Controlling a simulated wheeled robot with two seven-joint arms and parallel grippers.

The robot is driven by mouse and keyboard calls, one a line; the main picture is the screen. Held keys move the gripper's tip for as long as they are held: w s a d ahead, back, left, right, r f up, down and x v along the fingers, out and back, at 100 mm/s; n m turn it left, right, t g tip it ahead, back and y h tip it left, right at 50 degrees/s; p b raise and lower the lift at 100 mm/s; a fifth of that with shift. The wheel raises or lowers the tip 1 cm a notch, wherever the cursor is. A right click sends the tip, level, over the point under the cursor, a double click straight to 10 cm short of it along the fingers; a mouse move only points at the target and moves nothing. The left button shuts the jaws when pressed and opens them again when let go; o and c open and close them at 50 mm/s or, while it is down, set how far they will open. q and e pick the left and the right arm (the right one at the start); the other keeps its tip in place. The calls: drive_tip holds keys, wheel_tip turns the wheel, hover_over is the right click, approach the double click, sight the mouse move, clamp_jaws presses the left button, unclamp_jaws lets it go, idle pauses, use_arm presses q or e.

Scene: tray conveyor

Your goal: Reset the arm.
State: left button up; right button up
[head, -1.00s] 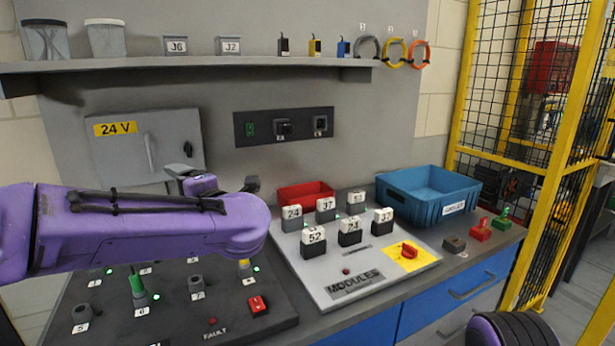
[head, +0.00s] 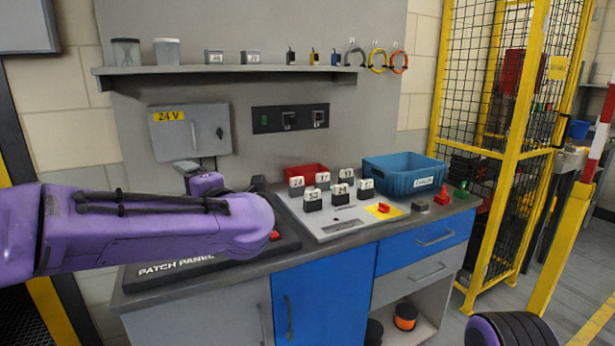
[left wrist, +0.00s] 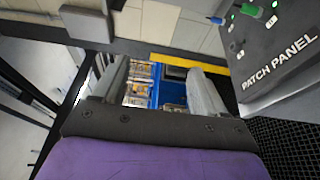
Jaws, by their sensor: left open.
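My left arm (head: 150,228) is purple and reaches in from the left in the head view, in front of the bench. It covers most of the patch panel (head: 170,269). My left gripper is mostly hidden behind the arm there. In the left wrist view the left gripper (left wrist: 160,85) shows two grey fingers spread wide apart with nothing between them. The patch panel also shows at the upper right of that view (left wrist: 262,85), apart from the fingers. My right gripper is not in view; a purple and black part of mine shows at the bottom right of the head view.
The bench holds a white modules board (head: 345,222) with several numbered blocks, a red bin (head: 305,170) and a blue crate (head: 402,182). A shelf (head: 230,72) runs above. A yellow-framed mesh fence (head: 490,150) stands right. Floor is clear before the drawers.

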use_arm(q)
wheel_tip(320, 180, down, 18)
drive_tip(key=w+d+m+t+h, duration=0.1)
drive_tip(key=w+m+t+h, duration=0.15)
drive_tip(key=m+h, duration=0.6)
drive_tip(key=s+a+f+m+g, duration=0.1)
drive_tip(key=s+f+m, duration=0.25)
drive_tip(key=f, duration=0.45)
drive_tip(key=s+f+m+g, duration=0.1)
drive_tip(key=s+f+m, duration=0.25)
drive_tip(key=f, duration=0.55)
drive_tip(key=s+a+f+m+g+h, duration=0.2)
drive_tip(key=s+a+f+m+g, duration=0.15)
drive_tip(key=s+f, duration=0.95)
drive_tip(key=s+a+f+g, duration=0.1)
drive_tip(key=s+f+g, duration=0.1)
drive_tip(key=s, duration=0.4)
drive_tip(key=s+a+f+m+g, duration=0.1)
drive_tip(key=s+f+g, duration=0.1)
drive_tip(key=s+f, duration=0.2)
drive_tip(key=s+a+f+g, duration=0.2)
drive_tip(key=s+f, duration=0.1)
drive_tip(key=s, duration=0.7)
drive_tip(key=shift+s+f+y, duration=0.25)
drive_tip(key=shift+y, duration=0.2)
